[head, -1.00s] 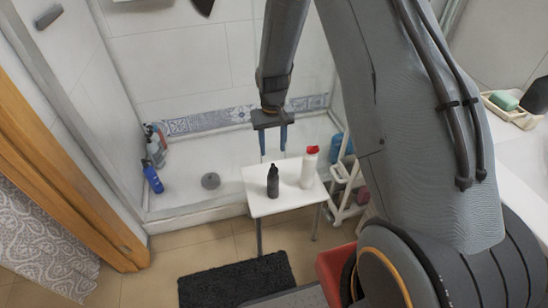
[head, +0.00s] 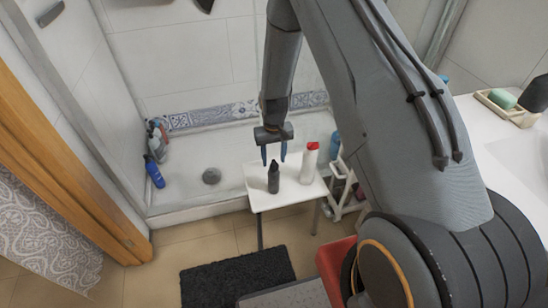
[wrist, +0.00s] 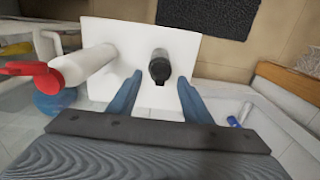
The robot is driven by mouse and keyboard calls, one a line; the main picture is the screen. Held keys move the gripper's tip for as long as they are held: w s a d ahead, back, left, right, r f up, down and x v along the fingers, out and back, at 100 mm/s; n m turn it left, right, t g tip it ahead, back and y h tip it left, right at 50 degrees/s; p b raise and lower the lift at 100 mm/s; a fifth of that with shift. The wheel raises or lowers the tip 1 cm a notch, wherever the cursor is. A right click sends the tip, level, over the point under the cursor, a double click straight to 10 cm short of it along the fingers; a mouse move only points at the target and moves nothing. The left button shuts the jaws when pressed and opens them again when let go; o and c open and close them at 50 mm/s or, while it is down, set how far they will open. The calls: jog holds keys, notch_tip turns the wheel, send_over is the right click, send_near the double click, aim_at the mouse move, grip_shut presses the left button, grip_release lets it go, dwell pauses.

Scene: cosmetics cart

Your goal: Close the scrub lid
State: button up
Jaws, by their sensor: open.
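A white bottle with a red lid (head: 308,163) stands on a small white table (head: 288,199); it also shows at the left of the wrist view (wrist: 84,68), its red lid (wrist: 33,70) with a part sticking out to the side. A dark bottle (head: 273,178) stands upright to its left and shows near the middle of the wrist view (wrist: 159,66). Neither bottle has a label I can read. My gripper (head: 274,158) is open and empty. Its blue fingers point down, above and just behind the dark bottle in the head view, apart from both bottles.
A white shelf rack (head: 343,186) stands right of the table. Several bottles, one blue (head: 154,172), stand at the left of the shower tray (head: 225,160). A dark mat (head: 238,279) lies on the floor in front. The table's front is clear.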

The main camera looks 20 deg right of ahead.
jog(key=shift+c, duration=0.3)
jog(key=c, duration=1)
jog(key=shift+w+f+g+b, duration=0.1)
jog(key=shift+w+g+b, duration=0.25)
jog(key=shift+b, duration=0.35)
jog(key=g+b, duration=0.1)
jog(key=b, duration=0.1)
jog(key=w+f+g+b, duration=0.1)
jog(key=g+b, duration=0.1)
jog(key=b, duration=0.1)
jog(key=shift+w, duration=0.15)
jog(key=g+b, duration=0.2)
jog(key=b, duration=0.2)
jog(key=w+f+g+b, duration=0.1)
jog(key=b, duration=0.3)
jog(key=shift+w+f+g, duration=0.1)
jog(key=shift+g, duration=0.25)
jog(key=shift+b, duration=0.4)
